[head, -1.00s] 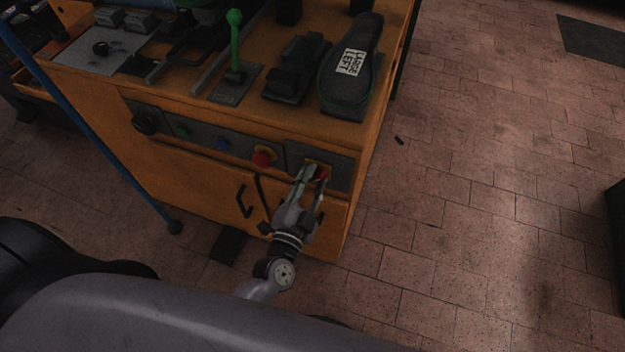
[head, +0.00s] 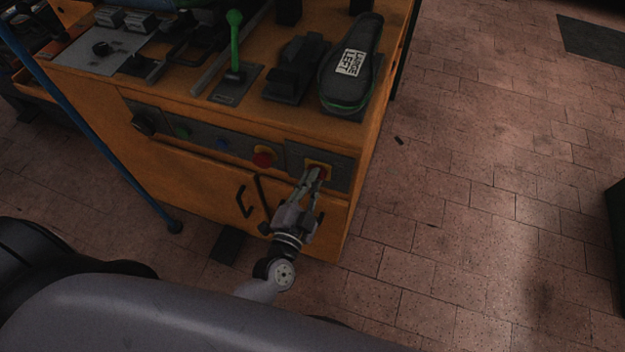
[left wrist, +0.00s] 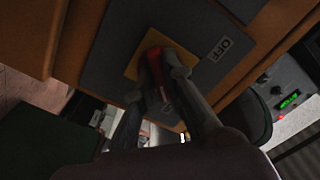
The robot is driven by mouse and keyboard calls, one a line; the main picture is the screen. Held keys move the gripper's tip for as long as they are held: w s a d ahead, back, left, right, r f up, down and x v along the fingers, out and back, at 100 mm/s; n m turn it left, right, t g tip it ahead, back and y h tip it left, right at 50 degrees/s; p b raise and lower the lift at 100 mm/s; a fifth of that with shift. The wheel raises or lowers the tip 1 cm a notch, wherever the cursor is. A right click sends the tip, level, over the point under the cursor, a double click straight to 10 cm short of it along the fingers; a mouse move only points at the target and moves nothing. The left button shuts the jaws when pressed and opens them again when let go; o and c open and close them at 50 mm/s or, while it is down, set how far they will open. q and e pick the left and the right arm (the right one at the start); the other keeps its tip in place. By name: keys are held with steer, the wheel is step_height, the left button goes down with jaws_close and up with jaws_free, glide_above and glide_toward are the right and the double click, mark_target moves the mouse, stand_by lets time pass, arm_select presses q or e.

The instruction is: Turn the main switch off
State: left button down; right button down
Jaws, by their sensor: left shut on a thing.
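The main switch is a red handle (left wrist: 155,68) on a yellow plate (left wrist: 133,68), set in a dark panel with an "OFF" label (left wrist: 218,48) beside it. In the head view the yellow plate (head: 318,163) shows at the right end of the orange cabinet's front. My left gripper (head: 317,174) reaches up to it from below and is shut on the red handle. In the left wrist view, its fingers (left wrist: 160,75) lie on both sides of the handle and hide part of it. My right gripper is not in view.
The orange cabinet (head: 200,185) carries a red button (head: 263,158), a black knob (head: 143,123) and black handles (head: 243,200) on its front. A blue pole (head: 95,130) stands left.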

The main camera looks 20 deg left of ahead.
arm_select(q)
steer(key=shift+f+n+p, duration=0.1)
steer(key=shift+n+p, duration=1.7)
steer(key=shift+n, duration=7)
steer(key=c, duration=1.7)
jaws_free()
steer(key=shift+o, duration=0.2)
